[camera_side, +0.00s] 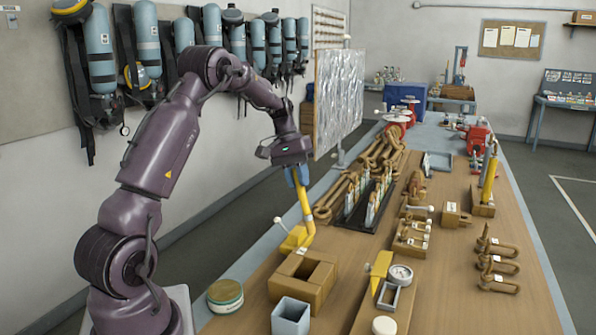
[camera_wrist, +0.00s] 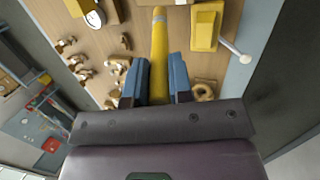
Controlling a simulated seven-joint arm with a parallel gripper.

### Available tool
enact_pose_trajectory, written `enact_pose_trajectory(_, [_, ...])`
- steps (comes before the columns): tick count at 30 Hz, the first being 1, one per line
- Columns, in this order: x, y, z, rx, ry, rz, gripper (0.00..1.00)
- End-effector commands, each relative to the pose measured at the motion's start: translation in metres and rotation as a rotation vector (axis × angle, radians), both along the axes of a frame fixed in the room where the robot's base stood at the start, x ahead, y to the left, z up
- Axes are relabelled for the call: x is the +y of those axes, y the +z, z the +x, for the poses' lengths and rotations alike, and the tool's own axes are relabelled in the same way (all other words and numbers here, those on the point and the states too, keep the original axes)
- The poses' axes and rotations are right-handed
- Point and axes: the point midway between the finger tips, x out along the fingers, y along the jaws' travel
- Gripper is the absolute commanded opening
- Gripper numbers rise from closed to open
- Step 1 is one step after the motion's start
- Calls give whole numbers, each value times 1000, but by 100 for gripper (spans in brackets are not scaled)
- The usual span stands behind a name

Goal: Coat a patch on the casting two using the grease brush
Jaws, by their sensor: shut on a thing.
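My gripper (camera_side: 297,177), with blue fingers, is shut on a long yellow handle (camera_side: 307,212), which I take for the grease brush. The handle hangs down, slightly tilted, over the near left of the bench. In the wrist view the handle (camera_wrist: 160,50) runs away from between the fingers (camera_wrist: 158,85). The brush's bristles cannot be made out in either view. Several brown ring-ended castings (camera_side: 497,266) with white tags stand at the right of the bench. I cannot read the tags, so I cannot tell which is casting two.
A yellow block (camera_side: 297,238) with a white-knobbed lever stands beside the handle's lower end. A brown square box (camera_side: 302,277), a grey-blue box (camera_side: 291,315) and a green-banded jar (camera_side: 225,295) stand in front. Bare bench lies front right.

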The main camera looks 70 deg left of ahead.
Motion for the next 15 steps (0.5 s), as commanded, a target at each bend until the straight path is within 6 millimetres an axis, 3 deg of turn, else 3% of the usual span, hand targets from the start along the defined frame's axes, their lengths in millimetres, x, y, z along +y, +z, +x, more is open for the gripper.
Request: enact_pose_trajectory(15, [-3, -49, -3, 0, 1, -2, 0])
